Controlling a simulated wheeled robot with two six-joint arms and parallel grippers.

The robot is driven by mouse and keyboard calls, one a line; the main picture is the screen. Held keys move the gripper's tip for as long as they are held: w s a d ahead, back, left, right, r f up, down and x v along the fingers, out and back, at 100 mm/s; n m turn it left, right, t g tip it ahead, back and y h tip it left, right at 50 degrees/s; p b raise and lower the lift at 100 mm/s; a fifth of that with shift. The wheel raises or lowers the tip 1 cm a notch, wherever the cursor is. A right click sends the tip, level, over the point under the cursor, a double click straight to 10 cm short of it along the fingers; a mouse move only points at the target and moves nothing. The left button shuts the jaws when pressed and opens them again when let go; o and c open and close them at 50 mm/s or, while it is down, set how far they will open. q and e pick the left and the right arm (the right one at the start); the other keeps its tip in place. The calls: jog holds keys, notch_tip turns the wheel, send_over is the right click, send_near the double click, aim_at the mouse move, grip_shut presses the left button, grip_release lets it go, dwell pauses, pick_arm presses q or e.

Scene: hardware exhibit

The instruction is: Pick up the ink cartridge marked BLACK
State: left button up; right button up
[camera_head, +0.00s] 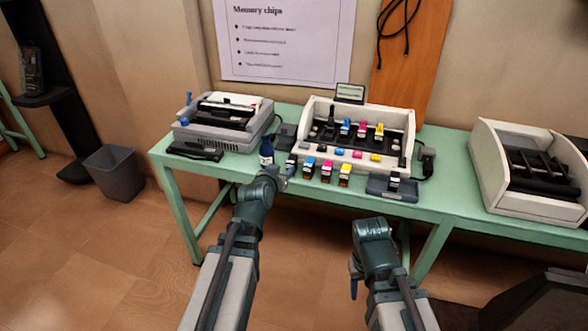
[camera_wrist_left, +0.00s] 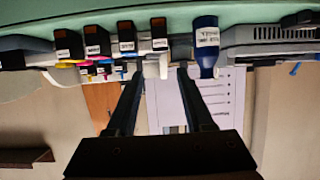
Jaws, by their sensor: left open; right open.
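The ink cartridge marked BLACK seems to be the dark one at the left end of the front row (camera_head: 291,164); its label is too small to read. In the left wrist view, which is upside down, it is the dark cartridge with a pale lower part (camera_wrist_left: 158,34). My left gripper (camera_head: 283,179) is open, just in front of it. In the left wrist view its two fingers (camera_wrist_left: 159,72) point toward that cartridge, one to each side, and I see nothing gripped. My right gripper (camera_head: 354,278) is open and low, in front of the table, partly hidden by its wrist.
A dark blue bottle (camera_head: 266,151) stands close left of the cartridge. Cyan (camera_head: 309,166), magenta (camera_head: 326,171) and yellow (camera_head: 344,175) cartridges stand to its right. An open printer (camera_head: 398,118) stands behind on the green table (camera_head: 447,190). A grey tray (camera_head: 378,188) lies right.

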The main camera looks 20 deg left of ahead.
aim_at(291, 161)
pick_arm(q)
jog(key=b+x, duration=0.3)
jog(key=x, duration=0.5)
jog(key=shift+w+f, duration=0.15)
jog(key=shift+w, duration=0.05)
jog(key=b+x, duration=0.2)
jog(key=x, duration=0.2)
jog(key=shift+w+a+f, duration=0.1)
jog(key=shift+a+f, duration=0.05)
jog(key=shift+f, duration=0.15)
jog(key=shift+w+f, duration=0.15)
jog(key=shift+w, duration=0.25)
grip_shut()
